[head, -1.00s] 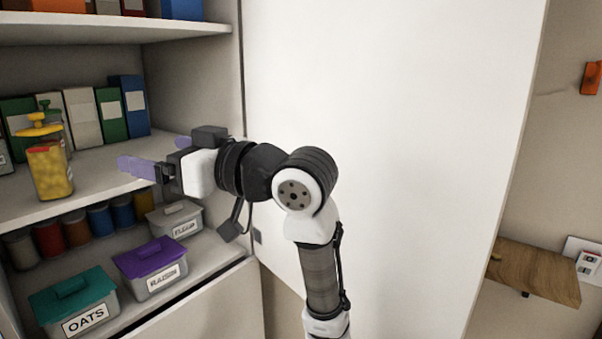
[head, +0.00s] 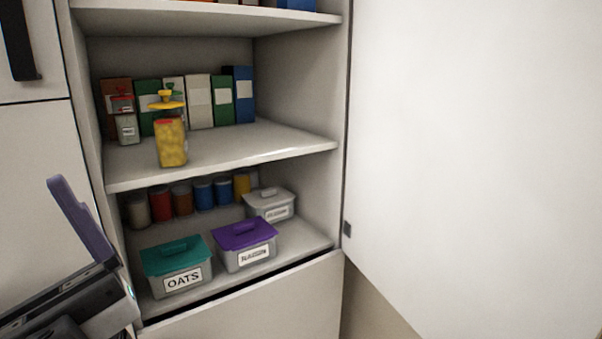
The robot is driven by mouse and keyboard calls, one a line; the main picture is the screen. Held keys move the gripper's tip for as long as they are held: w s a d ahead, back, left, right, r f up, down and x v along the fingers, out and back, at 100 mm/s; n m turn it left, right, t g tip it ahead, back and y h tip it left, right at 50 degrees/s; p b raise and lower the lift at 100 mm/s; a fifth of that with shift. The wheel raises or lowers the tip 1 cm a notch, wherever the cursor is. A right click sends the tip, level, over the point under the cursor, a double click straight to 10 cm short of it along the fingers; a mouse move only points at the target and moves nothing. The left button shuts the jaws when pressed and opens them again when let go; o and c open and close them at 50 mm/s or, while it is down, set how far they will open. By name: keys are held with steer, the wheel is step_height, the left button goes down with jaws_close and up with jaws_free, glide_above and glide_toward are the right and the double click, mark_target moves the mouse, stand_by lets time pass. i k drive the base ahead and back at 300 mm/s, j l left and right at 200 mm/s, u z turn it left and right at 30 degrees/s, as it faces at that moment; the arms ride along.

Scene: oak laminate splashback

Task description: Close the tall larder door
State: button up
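The tall larder door (head: 475,150) is a large plain white panel filling the right side of the head view. It stands open, swung out from the right edge of the larder (head: 298,85); its far edge is out of frame. My gripper (head: 82,222) is at the lower left edge, in front of the white front left of the larder and well apart from the door. One lavender finger shows, pointing up. The other finger cannot be made out, so its opening is unclear. Nothing is seen held.
Boxes and a yellow dispenser (head: 171,142) stand on the middle shelf. Several jars, an OATS tub (head: 178,270), a purple-lidded tub (head: 245,245) and a grey tub (head: 270,205) are below. A dark handle (head: 20,42) is at upper left.

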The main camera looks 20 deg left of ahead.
mark_target(473, 201)
steer(key=u, duration=0.45)
steer(key=l+u, duration=0.15)
steer(key=u, duration=0.7)
steer(key=l+u, duration=0.15)
steer(key=u, duration=0.3)
steer(key=k+l, duration=0.15)
steer(key=l, duration=0.3)
steer(key=k+l, duration=0.1)
steer(key=l, duration=0.3)
steer(key=k+l, duration=0.15)
steer(key=l, duration=0.3)
steer(key=k+l, duration=0.1)
steer(key=l, duration=0.3)
steer(key=k+l+z, duration=0.1)
steer(key=k, duration=1.35)
steer(key=i, duration=0.1)
